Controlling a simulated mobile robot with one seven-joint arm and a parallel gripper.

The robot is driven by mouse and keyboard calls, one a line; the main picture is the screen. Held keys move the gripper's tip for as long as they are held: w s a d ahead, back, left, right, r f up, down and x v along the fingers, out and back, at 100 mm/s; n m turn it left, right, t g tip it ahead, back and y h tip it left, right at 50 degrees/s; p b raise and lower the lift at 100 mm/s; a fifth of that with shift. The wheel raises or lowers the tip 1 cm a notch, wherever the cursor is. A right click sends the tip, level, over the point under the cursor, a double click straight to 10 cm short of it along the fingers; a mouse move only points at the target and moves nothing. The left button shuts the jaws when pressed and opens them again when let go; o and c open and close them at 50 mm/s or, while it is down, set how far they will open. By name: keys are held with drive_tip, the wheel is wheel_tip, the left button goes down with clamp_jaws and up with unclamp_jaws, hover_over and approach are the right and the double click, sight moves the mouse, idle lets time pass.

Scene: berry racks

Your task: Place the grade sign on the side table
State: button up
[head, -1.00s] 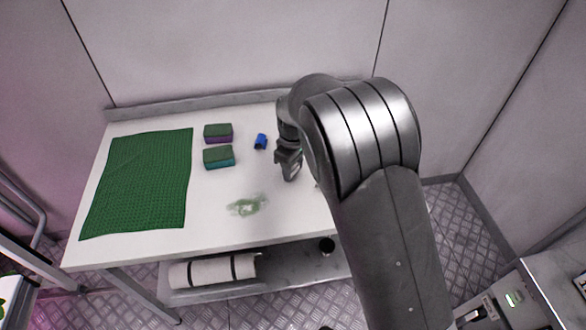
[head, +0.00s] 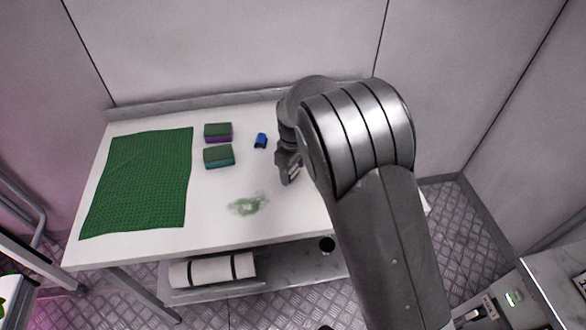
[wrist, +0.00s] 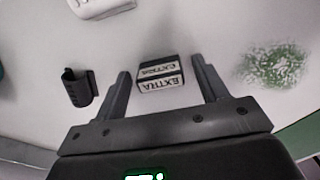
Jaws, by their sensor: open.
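The grade sign (wrist: 160,76) is a small black block with white faces marked EXTRA. In the wrist view it is between the two fingers of my gripper (wrist: 160,68), with a gap on each side. My gripper is open and not closed on it. The sign appears to rest on the white table top. In the head view my gripper (head: 288,170) is low over the right part of the white side table (head: 215,215). I cannot make out the sign there.
Two green-topped sponges (head: 218,130), a blue object (head: 261,141) and a green mat (head: 140,180) lie left of my gripper. A green smudge (head: 248,204) marks the table. The wrist view shows a dark clip-like piece (wrist: 79,87) and a white object (wrist: 100,6).

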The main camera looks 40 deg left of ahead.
sight(293, 169)
wheel_tip(293, 169, up, 12)
idle(0.4)
drive_tip(key=w+d+r+m+t+y, duration=0.1)
drive_tip(key=d+r+m, duration=0.45)
drive_tip(key=d, duration=0.95)
drive_tip(key=w+d+r+m+t+y, duration=0.1)
drive_tip(key=d+r+m, duration=0.2)
drive_tip(key=d+r, duration=0.9)
drive_tip(key=s+d+f+m+t+h, duration=0.1)
drive_tip(key=s+d+m, duration=0.3)
drive_tip(key=s+d, duration=0.4)
drive_tip(key=s+d+f+m+t+h, duration=0.1)
drive_tip(key=s+d+m, duration=0.4)
drive_tip(key=d, duration=0.9)
drive_tip(key=s+f+t, duration=0.1)
drive_tip(key=s, duration=0.1)
drive_tip(key=shift+s+d+f+t, duration=0.3)
drive_tip(key=shift+s+d, duration=0.05)
drive_tip(key=shift+d, duration=0.05)
